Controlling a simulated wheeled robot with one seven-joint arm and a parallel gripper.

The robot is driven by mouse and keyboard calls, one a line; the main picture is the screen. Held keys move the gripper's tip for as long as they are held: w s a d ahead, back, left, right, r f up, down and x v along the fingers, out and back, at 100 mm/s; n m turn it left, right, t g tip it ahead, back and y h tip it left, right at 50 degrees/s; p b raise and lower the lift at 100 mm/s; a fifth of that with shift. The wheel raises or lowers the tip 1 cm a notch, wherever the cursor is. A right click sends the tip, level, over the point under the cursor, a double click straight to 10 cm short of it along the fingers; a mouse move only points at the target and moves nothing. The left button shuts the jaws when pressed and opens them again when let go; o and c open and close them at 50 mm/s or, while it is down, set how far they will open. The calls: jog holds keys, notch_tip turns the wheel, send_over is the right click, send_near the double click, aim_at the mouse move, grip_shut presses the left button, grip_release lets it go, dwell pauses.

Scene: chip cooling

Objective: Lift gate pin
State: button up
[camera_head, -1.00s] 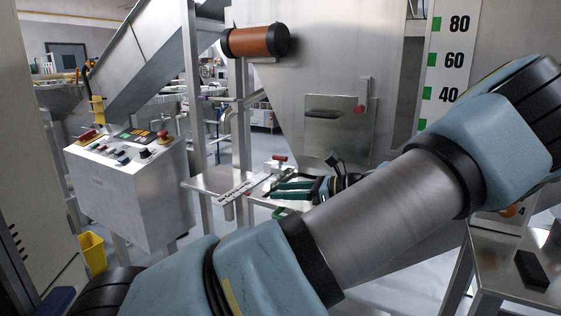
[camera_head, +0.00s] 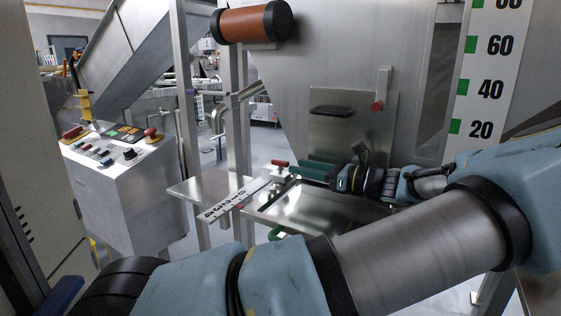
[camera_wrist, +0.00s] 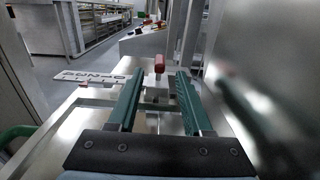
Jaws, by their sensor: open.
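A red-topped pin (camera_head: 280,163) stands on a metal block at the far left corner of a steel tray-like surface. It also shows in the wrist view as a red knob (camera_wrist: 159,62), framed between the fingertips. My gripper (camera_head: 297,168) has green fingers and lies low and level, pointing left, with its tips just right of the pin. In the wrist view my gripper (camera_wrist: 159,75) is open and empty. Whether the tips reach around the knob or stop short, I cannot tell. A second red knob (camera_head: 377,106) sits on a bracket by the hopper's gate plate (camera_head: 352,132).
A white numbered scale (camera_head: 233,202) lies left of the pin. The steel hopper wall (camera_wrist: 270,75) stands close on the gripper's right in the wrist view. A control box (camera_head: 115,185) is at the left, and a steel post (camera_head: 186,110) rises beside it.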

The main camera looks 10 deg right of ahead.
aim_at(289, 164)
jog(key=x, duration=0.7)
jog(key=shift+a+p, duration=0.1)
jog(key=shift+p, duration=0.3)
jog(key=shift+c, duration=0.2)
grip_shut()
dwell(0.7)
